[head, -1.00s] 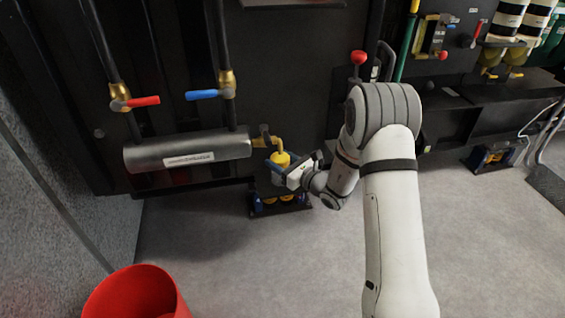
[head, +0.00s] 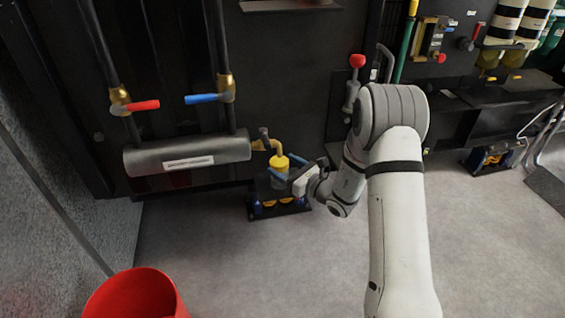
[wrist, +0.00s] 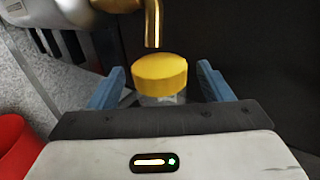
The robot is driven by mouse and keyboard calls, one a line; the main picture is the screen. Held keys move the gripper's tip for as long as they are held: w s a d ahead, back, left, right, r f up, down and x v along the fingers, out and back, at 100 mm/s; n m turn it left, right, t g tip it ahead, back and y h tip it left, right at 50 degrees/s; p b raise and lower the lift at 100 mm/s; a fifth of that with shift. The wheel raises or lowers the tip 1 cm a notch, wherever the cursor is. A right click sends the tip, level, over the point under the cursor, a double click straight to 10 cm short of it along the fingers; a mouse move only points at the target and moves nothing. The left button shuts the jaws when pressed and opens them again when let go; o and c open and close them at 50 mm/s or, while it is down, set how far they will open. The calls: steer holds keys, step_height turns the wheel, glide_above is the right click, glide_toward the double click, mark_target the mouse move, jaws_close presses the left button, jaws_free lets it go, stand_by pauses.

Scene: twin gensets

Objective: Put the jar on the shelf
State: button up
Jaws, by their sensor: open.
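The jar (head: 280,178) is clear with a yellow lid and stands upright by the brass outlet at the right end of the grey cylinder. In the wrist view its yellow lid (wrist: 159,74) is just below the spout (wrist: 153,25), and most of its clear body is hidden below the lid. My gripper (head: 285,171) is open, its blue fingers on either side of the jar. In the wrist view my gripper (wrist: 158,88) shows a gap between each finger and the lid. What the jar rests on is hidden. A ledge (head: 290,6), possibly the shelf, shows at the top.
The grey cylinder (head: 187,153) and valves with a red handle (head: 142,105) and blue handle (head: 202,95) are left of the jar. A low blue-and-yellow unit (head: 279,206) is below. A red bin (head: 135,293) stands on the floor, which is otherwise clear nearby.

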steer(key=p+v, duration=0.1)
steer(key=v, duration=0.9)
steer(key=s+a+r+n+g, duration=0.3)
steer(key=s+r+n+g, duration=0.1)
steer(key=s+n+g, duration=0.3)
steer(key=s+a+r+n+g, duration=0.3)
steer(key=s+r+n+g, duration=0.3)
steer(key=s, duration=0.4)
steer(key=s+d+r+n+t+h, duration=0.1)
steer(key=s+d+n+h, duration=0.4)
steer(key=d+n+h, duration=0.1)
steer(key=s+d+r+n+t+h, duration=0.1)
steer(key=s+d+n+h, duration=0.4)
steer(key=d, duration=0.5)
steer(key=n+h, duration=0.2)
steer(key=shift+t+h, duration=0.3)
steer(key=shift+h, duration=0.1)
steer(key=shift+s+d+r, duration=0.1)
steer(key=shift+s, duration=0.05)
